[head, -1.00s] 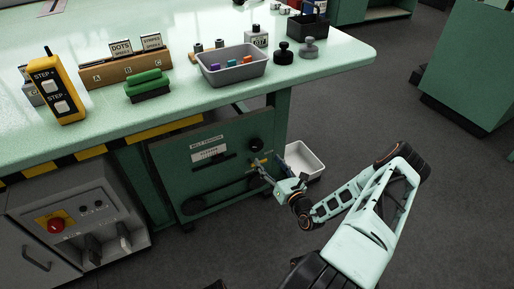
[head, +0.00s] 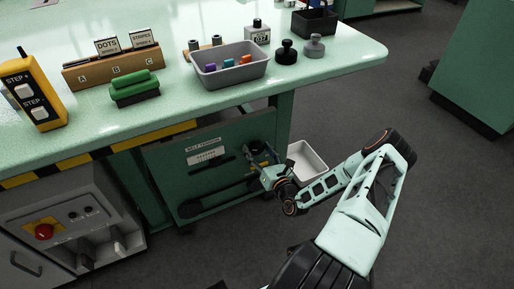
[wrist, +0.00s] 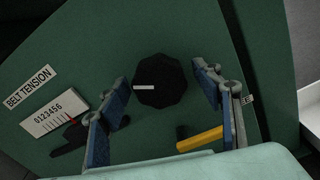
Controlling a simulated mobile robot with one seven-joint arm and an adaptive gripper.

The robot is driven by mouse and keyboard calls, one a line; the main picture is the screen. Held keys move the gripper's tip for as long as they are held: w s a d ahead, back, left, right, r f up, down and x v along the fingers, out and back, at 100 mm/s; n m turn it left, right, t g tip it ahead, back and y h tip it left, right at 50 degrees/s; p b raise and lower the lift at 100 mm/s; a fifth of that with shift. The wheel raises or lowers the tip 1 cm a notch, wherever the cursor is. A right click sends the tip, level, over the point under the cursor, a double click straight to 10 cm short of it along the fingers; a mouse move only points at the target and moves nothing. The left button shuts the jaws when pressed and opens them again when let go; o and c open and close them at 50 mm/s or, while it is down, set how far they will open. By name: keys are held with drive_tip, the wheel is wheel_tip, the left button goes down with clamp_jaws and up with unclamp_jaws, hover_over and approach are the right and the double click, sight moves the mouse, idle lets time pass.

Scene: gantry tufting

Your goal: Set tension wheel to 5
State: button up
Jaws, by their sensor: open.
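The black tension wheel (wrist: 160,82) with a white mark on its face sits on the green belt tension panel (wrist: 110,50). My gripper (wrist: 160,88) is open, with one finger on each side of the wheel and a visible gap to it. In the head view my gripper (head: 262,158) is at the panel's right part and partly covers the wheel. A white scale plate (wrist: 54,113) reads 0 to 6. A small red pointer (wrist: 73,121) shows near its right end; its exact reading is too small to tell.
A yellow handle (wrist: 200,139) sticks out below the wheel, close to my right finger. The workbench edge (head: 180,128) overhangs the panel. A white bin (head: 307,160) stands on the floor to the right.

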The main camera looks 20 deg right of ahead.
drive_tip(key=shift+c, duration=0.5)
drive_tip(key=c, duration=1.1)
drive_tip(key=shift+o, duration=0.2)
drive_tip(key=shift+r+n+p, duration=0.1)
drive_tip(key=shift+n+p, duration=0.2)
drive_tip(key=shift+p, duration=0.1)
drive_tip(key=shift+a+n+p, duration=0.1)
drive_tip(key=shift+n+p, duration=0.4)
drive_tip(key=shift+p, duration=0.1)
drive_tip(key=shift+r+n+p, duration=0.1)
drive_tip(key=shift+n+p, duration=1)
drive_tip(key=shift+n, duration=0.1)
drive_tip(key=n+p, duration=0.3)
drive_tip(key=n, duration=0.2)
drive_tip(key=shift+n, duration=0.3)
drive_tip(key=shift+f, duration=0.2)
